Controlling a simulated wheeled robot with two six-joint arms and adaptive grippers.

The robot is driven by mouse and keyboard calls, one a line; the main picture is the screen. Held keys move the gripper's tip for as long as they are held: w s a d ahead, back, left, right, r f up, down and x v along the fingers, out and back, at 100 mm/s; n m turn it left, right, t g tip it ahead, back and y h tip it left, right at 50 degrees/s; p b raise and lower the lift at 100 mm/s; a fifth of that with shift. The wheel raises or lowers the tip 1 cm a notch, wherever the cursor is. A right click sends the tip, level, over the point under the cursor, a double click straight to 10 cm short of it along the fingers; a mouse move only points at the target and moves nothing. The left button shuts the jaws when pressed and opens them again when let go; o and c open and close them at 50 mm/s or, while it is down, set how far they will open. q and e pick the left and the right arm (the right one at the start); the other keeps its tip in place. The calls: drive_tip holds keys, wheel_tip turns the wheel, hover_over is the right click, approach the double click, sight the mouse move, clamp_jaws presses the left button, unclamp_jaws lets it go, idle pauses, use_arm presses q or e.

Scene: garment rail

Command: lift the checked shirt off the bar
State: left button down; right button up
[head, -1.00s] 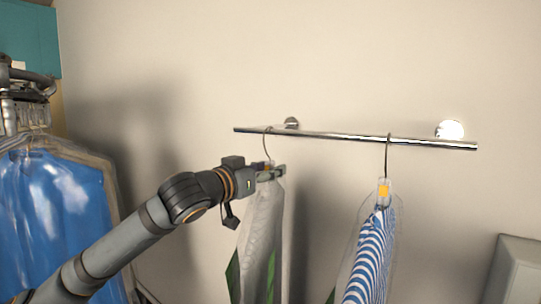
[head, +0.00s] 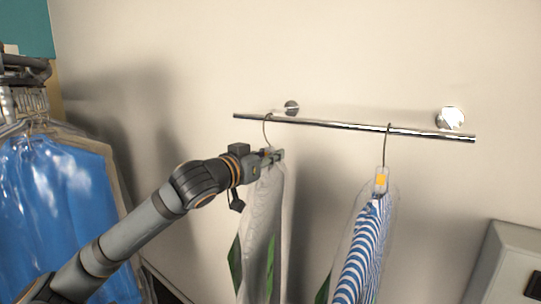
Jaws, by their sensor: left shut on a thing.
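A pale grey-white garment (head: 262,215) with green at its lower edges hangs at the left part of the bar (head: 340,125). Its weave is too faint for me to make out checks. Its thin wire hook (head: 266,132) rises to the bar; whether it bears on the bar or is just clear of it I cannot tell. My left gripper (head: 274,156) is shut at the top of this garment, just below the hook, and partly hides the hanger neck. My right gripper is not in view.
A blue-and-white striped shirt (head: 362,255) in clear film hangs from the bar to the right. Wall mounts (head: 450,118) hold the bar. Blue bagged garments (head: 55,205) hang at the far left. A grey box (head: 510,262) stands at lower right.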

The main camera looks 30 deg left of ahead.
sight(271, 147)
use_arm(q)
drive_tip(key=shift+r, duration=0.15)
idle(0.3)
drive_tip(key=shift+r+p, duration=1.6)
drive_tip(key=shift+p, duration=0.05)
drive_tip(key=shift+s+f+b, duration=0.2)
drive_tip(key=shift+b, duration=0.55)
drive_tip(key=s+b, duration=0.3)
drive_tip(key=b, duration=0.1)
drive_tip(key=shift+a+b, duration=0.2)
drive_tip(key=shift+b, duration=0.15)
drive_tip(key=s+b, duration=0.1)
drive_tip(key=b, duration=0.1)
drive_tip(key=s+b, duration=0.1)
drive_tip(key=s, duration=0.1)
drive_tip(key=shift+s+a+r+b, duration=0.1)
drive_tip(key=shift+s+r+b, duration=0.1)
drive_tip(key=shift+s+b, duration=0.15)
drive_tip(key=shift+f, duration=0.1)
